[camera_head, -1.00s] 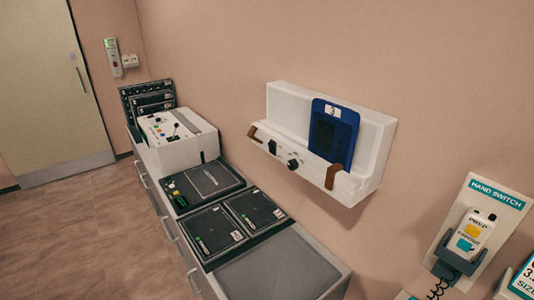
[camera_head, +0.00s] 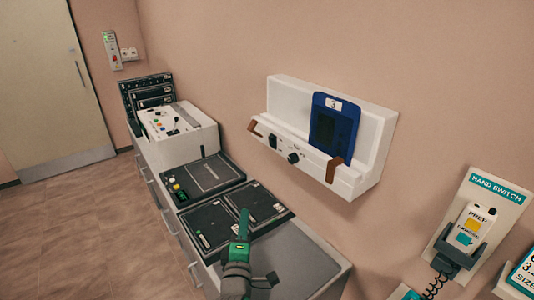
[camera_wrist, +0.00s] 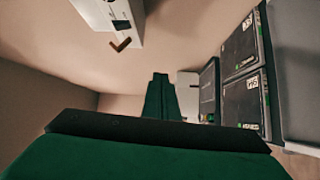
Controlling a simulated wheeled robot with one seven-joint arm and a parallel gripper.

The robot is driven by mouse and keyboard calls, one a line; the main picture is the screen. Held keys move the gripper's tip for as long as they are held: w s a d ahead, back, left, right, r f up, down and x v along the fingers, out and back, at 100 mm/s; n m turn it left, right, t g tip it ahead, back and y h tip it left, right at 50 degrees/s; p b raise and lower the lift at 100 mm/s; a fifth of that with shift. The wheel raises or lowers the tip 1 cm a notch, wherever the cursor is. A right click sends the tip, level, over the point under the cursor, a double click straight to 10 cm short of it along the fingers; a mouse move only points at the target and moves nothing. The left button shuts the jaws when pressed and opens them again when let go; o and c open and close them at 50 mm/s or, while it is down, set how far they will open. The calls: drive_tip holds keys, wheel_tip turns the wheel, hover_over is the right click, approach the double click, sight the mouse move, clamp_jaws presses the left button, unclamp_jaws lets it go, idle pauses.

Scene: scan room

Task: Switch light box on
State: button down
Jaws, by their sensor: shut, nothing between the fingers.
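The white light box (camera_head: 310,150) hangs on the wall, its lit state not evident. On its front lip are a black rocker switch (camera_head: 272,141) and a round black knob (camera_head: 293,157). A blue framed film with a "3" label (camera_head: 332,125) stands in it at the right. My green gripper (camera_head: 243,222) is shut and empty, pointing up over the cabinet top, below and left of the light box and apart from it. In the wrist view my gripper's fingertips (camera_wrist: 160,77) are together, and part of the light box (camera_wrist: 117,18) shows at the top.
Flat dark cassettes (camera_head: 208,226) lie on the cabinet below. A white control console (camera_head: 178,130) stands farther back. A hand switch (camera_head: 474,230) with a coiled cord hangs in a wall holder at right. The space before the light box is clear.

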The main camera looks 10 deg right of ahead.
drive_tip(key=w+d+r+n+h, duration=0.1)
drive_tip(key=w+r, duration=0.4)
drive_tip(key=r, duration=0.7)
drive_tip(key=shift+d+n+h, duration=0.3)
drive_tip(key=shift+d+h, duration=0.3)
drive_tip(key=shift+d, duration=0.6)
drive_tip(key=shift+w, duration=0.1)
approach(269, 138)
drive_tip(key=w+a, duration=0.2)
drive_tip(key=w, duration=0.1)
drive_tip(key=shift+w+d+r, duration=0.15)
drive_tip(key=shift+w+d, duration=0.15)
drive_tip(key=shift+d, duration=0.4)
drive_tip(key=shift+w+d+r, duration=0.15)
drive_tip(key=shift+w+d, duration=0.1)
drive_tip(key=shift+d, duration=0.4)
drive_tip(key=shift+w+d+r, duration=0.2)
drive_tip(key=shift+w+d, duration=0.1)
drive_tip(key=shift+d, duration=0.4)
